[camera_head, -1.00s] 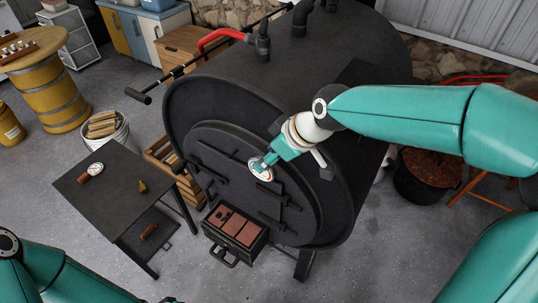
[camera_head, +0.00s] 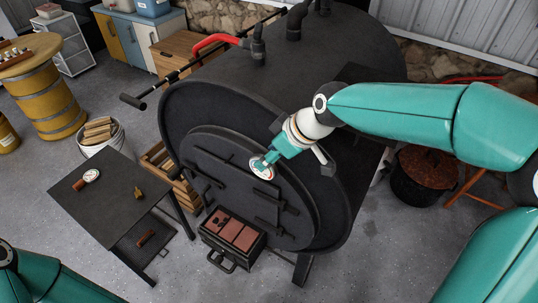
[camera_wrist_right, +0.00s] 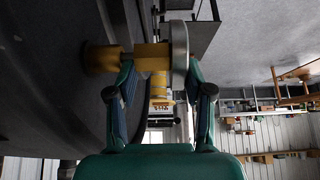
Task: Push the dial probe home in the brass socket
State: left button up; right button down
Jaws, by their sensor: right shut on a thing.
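The dial probe (camera_head: 262,170) shows its round white face at the front of the black stove door in the head view. In the right wrist view its grey dial rim (camera_wrist_right: 180,50) is edge-on, with a brass stem (camera_wrist_right: 150,52) running left. The stem meets the wider brass socket (camera_wrist_right: 100,58) on the dark door; how deep it sits I cannot tell. My right gripper (camera_head: 267,160) is shut on the dial probe, with its fingertips (camera_wrist_right: 158,68) either side of the brass part. My left gripper is out of view; only part of that arm shows.
A side table (camera_head: 108,213) left of the stove (camera_head: 255,105) holds another dial (camera_head: 91,175) and a small brass piece (camera_head: 138,191). A black box of reddish bricks (camera_head: 235,235) stands below the door. Dark bars cross the door near my gripper.

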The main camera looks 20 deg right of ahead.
jog(key=shift+w+d, duration=0.15)
jog(key=shift+d, duration=0.05)
jog(key=shift+a, duration=0.15)
jog(key=shift+s+a, duration=0.75)
jog(key=shift+a, duration=0.05)
jog(key=shift+s+a+b, duration=0.1)
jog(key=shift+b, duration=0.45)
dwell(0.8)
jog(key=shift+w+d, duration=0.85)
jog(key=shift+d, duration=0.2)
dwell(0.7)
jog(key=shift+s+a, duration=0.1)
jog(key=shift+a, duration=0.05)
jog(key=shift+s+a+b, duration=0.3)
jog(key=shift+s+a, duration=0.35)
jog(key=shift+a, duration=0.15)
